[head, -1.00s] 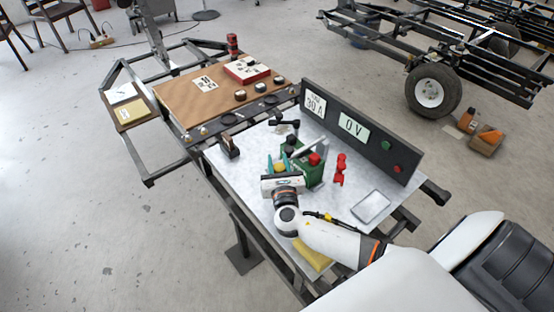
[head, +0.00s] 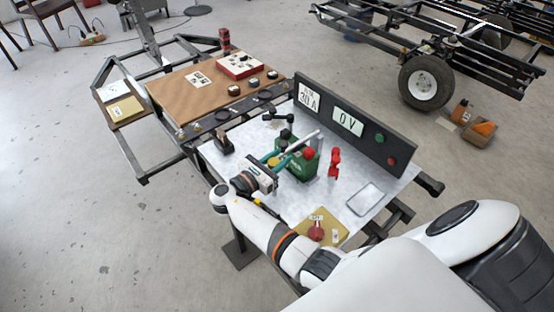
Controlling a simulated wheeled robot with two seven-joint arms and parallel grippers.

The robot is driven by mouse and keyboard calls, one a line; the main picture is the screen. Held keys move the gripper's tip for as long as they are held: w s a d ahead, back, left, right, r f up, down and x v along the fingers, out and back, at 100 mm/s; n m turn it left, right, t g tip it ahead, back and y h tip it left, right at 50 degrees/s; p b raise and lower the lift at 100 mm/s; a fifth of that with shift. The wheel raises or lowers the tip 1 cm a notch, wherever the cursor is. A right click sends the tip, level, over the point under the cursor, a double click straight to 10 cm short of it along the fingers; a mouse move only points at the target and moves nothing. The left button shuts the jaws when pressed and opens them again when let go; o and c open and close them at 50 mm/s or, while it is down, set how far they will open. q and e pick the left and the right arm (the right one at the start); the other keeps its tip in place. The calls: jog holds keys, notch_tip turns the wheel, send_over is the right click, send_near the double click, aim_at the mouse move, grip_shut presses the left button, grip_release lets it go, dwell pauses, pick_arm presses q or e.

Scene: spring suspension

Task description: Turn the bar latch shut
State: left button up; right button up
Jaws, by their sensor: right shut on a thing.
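A small green unit (head: 300,168) with a red knob (head: 309,153) stands on the light metal bench top. A silver bar (head: 304,141) slants across its upper side. My right gripper (head: 273,161), with teal fingers, comes in from the left, low beside the unit. It is shut on a small yellow knob that lies between its fingers. The fingers and gripper body hide most of this knob. I cannot tell how the knob joins the bar. My left gripper is not in view.
A dark panel (head: 378,152) with meter labels and buttons stands behind the unit. A red hasp-like part (head: 334,163) stands to its right. A white tray (head: 365,199) and a red tagged part (head: 316,231) on a yellow pad (head: 331,236) lie nearer the front.

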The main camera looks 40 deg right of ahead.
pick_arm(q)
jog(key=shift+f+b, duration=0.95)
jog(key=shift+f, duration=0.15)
pick_arm(e)
jog(key=shift+s+m+g, duration=0.15)
jog(key=shift+m+g, duration=0.9)
jog(key=shift+g, duration=0.6)
jog(key=shift+s+m+g, duration=0.15)
jog(key=shift+m+g, duration=0.9)
jog(key=shift+g, duration=0.6)
jog(key=o, duration=1)
jog(key=shift+c, duration=0.2)
